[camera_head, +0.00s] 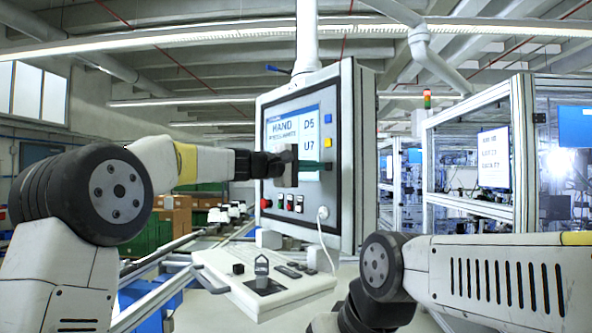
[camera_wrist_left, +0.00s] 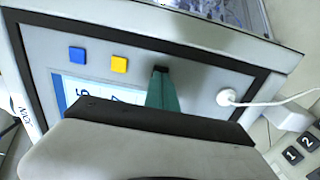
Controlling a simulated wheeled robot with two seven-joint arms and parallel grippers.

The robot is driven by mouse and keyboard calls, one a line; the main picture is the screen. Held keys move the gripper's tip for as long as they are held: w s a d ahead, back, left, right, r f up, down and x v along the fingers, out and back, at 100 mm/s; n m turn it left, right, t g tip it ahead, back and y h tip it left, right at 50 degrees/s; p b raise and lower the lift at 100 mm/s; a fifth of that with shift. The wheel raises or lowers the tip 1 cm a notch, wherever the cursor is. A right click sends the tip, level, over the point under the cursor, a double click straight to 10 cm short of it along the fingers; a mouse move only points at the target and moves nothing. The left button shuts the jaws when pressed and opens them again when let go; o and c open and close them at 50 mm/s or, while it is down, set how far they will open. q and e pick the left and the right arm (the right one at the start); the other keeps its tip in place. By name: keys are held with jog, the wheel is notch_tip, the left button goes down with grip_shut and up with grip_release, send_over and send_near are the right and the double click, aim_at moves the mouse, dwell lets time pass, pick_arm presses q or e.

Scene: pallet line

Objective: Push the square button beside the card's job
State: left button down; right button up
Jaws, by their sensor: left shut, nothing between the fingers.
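The control panel (camera_head: 346,210) hangs on a post, its screen (camera_head: 283,128) reading "HAND" with "D5" and "U?" labels at its right. A blue square button (camera_head: 328,118) and a yellow square button (camera_head: 328,142) sit in a column beside the screen. In the left wrist view, the blue button (camera_wrist_left: 77,54) and yellow button (camera_wrist_left: 119,64) are clear. My left gripper (camera_head: 327,166) is shut, its teal fingertips at a dark square spot (camera_wrist_left: 161,69) below the yellow button; I cannot tell whether they touch. The gripper body hides part of the screen. My right gripper's fingers are not visible.
A white sheet (camera_head: 493,158) with text too small to read hangs on a frame at the right. Below the panel is a console (camera_head: 262,283) with controls. A white cable (camera_head: 323,213) plugs into the panel. Red, green and other small controls line its lower edge.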

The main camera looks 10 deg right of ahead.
pick_arm(q)
jog(key=shift+x, duration=1)
dwell(0.4)
jog(key=shift+a, duration=0.1)
jog(key=v, duration=0.4)
jog(key=shift+s+a, duration=0.2)
jog(key=shift+a, duration=0.15)
dwell(0.6)
jog(key=s+a+f+m+g+y, duration=0.1)
jog(key=s+a+f+m+y, duration=0.4)
jog(key=s+a+f+y, duration=0.9)
jog(key=s+a+f, duration=1.8)
jog(key=s+a, duration=0.1)
jog(key=shift+a+m+g, duration=0.3)
jog(key=shift+m, duration=0.1)
